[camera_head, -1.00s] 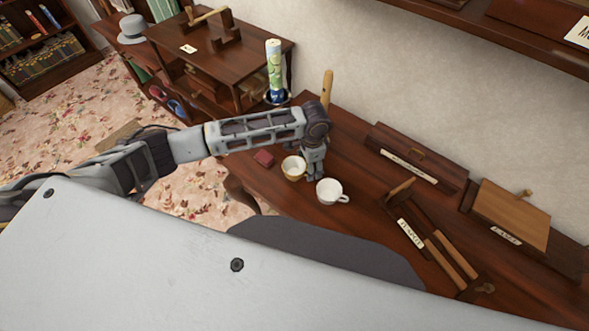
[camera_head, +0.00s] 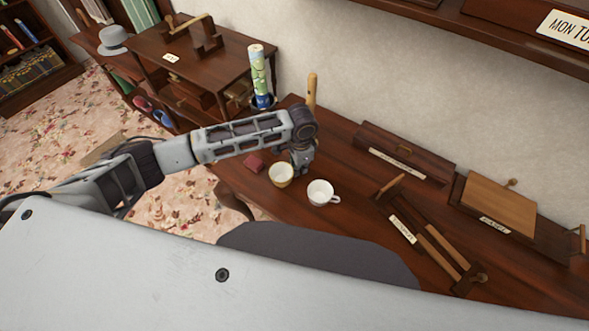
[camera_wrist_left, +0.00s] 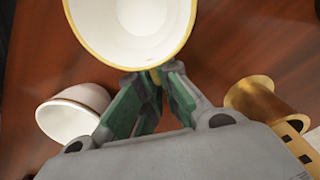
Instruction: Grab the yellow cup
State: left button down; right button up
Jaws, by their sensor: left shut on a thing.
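The yellow cup (camera_head: 281,180), white inside with a yellow rim, is at the desk's near edge in the head view. It fills the top of the left wrist view (camera_wrist_left: 130,32), its open mouth facing the camera. My left gripper (camera_head: 298,168) is beside the cup's right side. In the wrist view its green-padded fingers (camera_wrist_left: 154,80) close together at the cup's rim edge, shut on the cup, probably at its handle, which is mostly hidden. I cannot tell whether the cup is clear of the desk. My right gripper is not in view.
A brass spool-like thing (camera_wrist_left: 262,100) shows in the wrist view. Wooden boxes (camera_head: 405,155) line the wall side of the desk (camera_head: 345,155).

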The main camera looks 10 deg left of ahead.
pick_arm(q)
notch_tip(320, 180, up, 10)
jog(key=shift+f, duration=0.1)
dwell(0.5)
